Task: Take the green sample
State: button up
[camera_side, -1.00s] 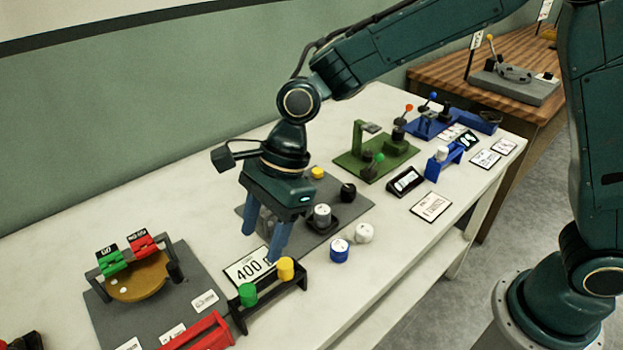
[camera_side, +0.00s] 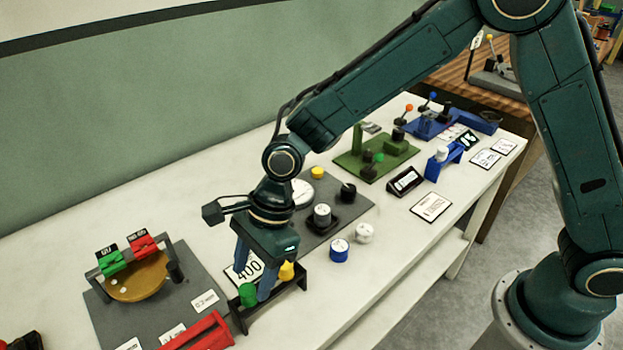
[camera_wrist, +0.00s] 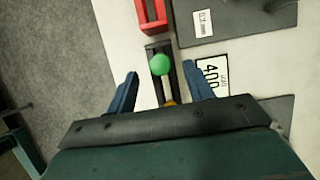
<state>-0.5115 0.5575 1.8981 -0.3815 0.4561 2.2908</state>
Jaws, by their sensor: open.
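The green sample (camera_side: 248,294) is a small green cylinder standing in a black rack (camera_side: 300,283) near the table's front edge. A yellow sample (camera_side: 286,271) stands in the same rack to its right. My gripper (camera_side: 251,284) is open above the rack, its fingers pointing down, one beside the green sample and one close to the yellow one. In the wrist view the green sample (camera_wrist: 160,64) lies ahead of and between my open fingers, with the yellow sample (camera_wrist: 170,103) partly hidden by the gripper body. Contact cannot be told.
A white card reading 400 (camera_side: 243,270) lies behind the rack. A red tray (camera_side: 208,334) is to the left at the front. A grey plate with a wooden disc (camera_side: 138,284) and red and green clips stands left. A blue-and-white cylinder (camera_side: 339,251) is to the right.

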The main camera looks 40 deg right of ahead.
aim_at(249, 288)
jog(key=shift+x, duration=1.55)
jog(key=c, duration=1.1)
jog(key=shift+o, duration=0.2)
jog(key=shift+r, duration=0.1)
notch_tip(249, 288, up, 20)
